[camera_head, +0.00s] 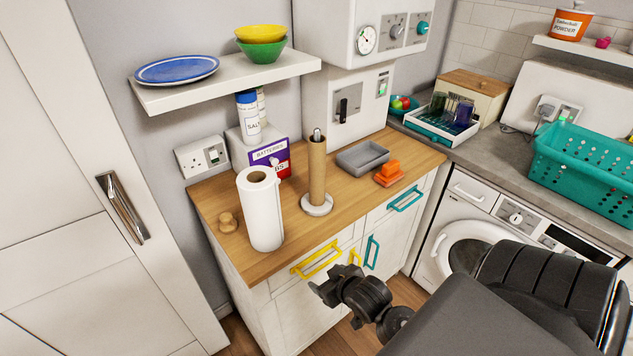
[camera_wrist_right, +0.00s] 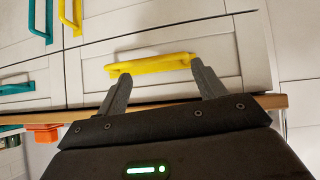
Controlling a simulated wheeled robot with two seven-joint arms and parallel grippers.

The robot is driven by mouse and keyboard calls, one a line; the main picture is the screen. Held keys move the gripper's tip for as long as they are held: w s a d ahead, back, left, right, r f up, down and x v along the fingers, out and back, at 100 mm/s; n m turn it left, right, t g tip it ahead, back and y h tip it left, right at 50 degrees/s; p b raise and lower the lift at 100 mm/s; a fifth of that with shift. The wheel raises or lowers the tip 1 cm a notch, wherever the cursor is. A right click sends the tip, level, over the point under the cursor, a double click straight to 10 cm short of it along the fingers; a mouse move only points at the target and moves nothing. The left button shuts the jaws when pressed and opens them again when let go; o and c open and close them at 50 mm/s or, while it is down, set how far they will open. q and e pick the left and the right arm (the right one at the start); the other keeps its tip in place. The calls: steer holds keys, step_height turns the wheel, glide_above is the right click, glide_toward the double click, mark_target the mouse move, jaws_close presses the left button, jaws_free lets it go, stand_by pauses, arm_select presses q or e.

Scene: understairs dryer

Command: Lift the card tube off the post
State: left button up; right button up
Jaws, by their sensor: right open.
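The brown card tube (camera_head: 317,168) stands upright around the post (camera_head: 317,133), whose metal tip shows above it. The post's round pale base (camera_head: 317,205) rests on the wooden worktop (camera_head: 221,191). My right gripper (camera_head: 330,284) is in front of and below the worktop's front edge, near the yellow drawer handle (camera_head: 317,263) and well apart from the tube. In the right wrist view my right gripper (camera_wrist_right: 163,84) is open and empty, with the yellow handle (camera_wrist_right: 150,66) seen beyond its fingers. The tube is not in that view. My left gripper is out of sight.
A grey tray (camera_head: 362,156) and an orange object (camera_head: 389,174) lie to the right. A battery box (camera_head: 270,159) is behind. A shelf (camera_head: 225,84) overhangs the back left.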

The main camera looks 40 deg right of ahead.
mark_target(321, 178)
steer(key=w+d+r+m+t+h, duration=0.1)
steer(key=w+d+r+t, duration=0.35)
steer(key=r, duration=0.45)
steer(key=w+d+r+m+t+h, duration=0.1)
steer(key=w+d+r+t+h, duration=0.15)
steer(key=d+r, duration=0.45)
steer(key=shift+t+y, duration=0.3)
steer(key=shift+y, duration=0.15)
steer(key=w, duration=0.2)
steer(key=w+r+p, duration=0.1)
steer(key=w, duration=0.1)
steer(key=w+r, duration=0.1)
steer(key=w, duration=0.1)
steer(key=shift+w+a, duration=0.25)
steer(key=p+x, duration=0.2)
steer(key=x, duration=0.2)
steer(key=shift+w+a+r+p, duration=0.1)
steer(key=shift+w+r+p, duration=0.05)
steer(key=shift+w+p, duration=0.2)
steer(key=shift+w, duration=0.25)
steer(key=shift+s, duration=0.1)
steer(key=c, duration=1)
